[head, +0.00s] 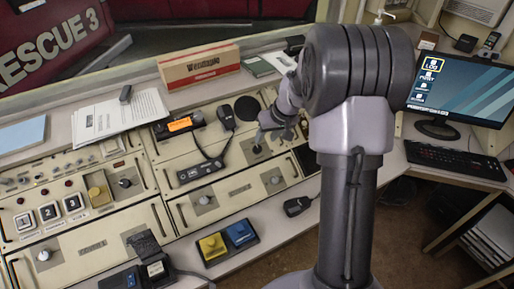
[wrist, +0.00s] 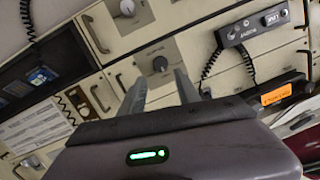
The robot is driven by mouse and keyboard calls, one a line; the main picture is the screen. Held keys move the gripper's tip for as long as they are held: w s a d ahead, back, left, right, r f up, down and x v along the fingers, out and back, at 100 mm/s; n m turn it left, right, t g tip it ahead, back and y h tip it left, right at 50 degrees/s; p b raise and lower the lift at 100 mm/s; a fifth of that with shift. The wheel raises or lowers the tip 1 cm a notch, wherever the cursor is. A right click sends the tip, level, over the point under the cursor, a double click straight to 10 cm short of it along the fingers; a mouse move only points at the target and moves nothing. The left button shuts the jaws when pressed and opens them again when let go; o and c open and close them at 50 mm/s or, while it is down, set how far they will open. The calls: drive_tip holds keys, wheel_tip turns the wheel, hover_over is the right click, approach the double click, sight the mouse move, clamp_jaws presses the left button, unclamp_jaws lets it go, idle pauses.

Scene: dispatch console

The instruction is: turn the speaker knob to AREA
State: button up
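A dark round knob (wrist: 160,64) on a square plate, on a cream console panel, lies just beyond my fingertips in the wrist view. Its labels are too small to read, so I cannot tell from text that it is the speaker knob or where it points. My gripper (wrist: 160,85) is open, its two fingers apart with nothing between them. The knob appears just past the tips, roughly centred; I cannot tell any contact.
A second knob (wrist: 127,7) sits on the neighbouring panel.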

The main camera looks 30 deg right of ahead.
sight(258, 148)
drive_tip(key=b+x, duration=0.2)
drive_tip(key=x, duration=0.6)
drive_tip(key=shift+w+f, duration=0.2)
drive_tip(key=shift+f, duration=0.05)
drive_tip(key=shift+c, duration=0.2)
clamp_jaws()
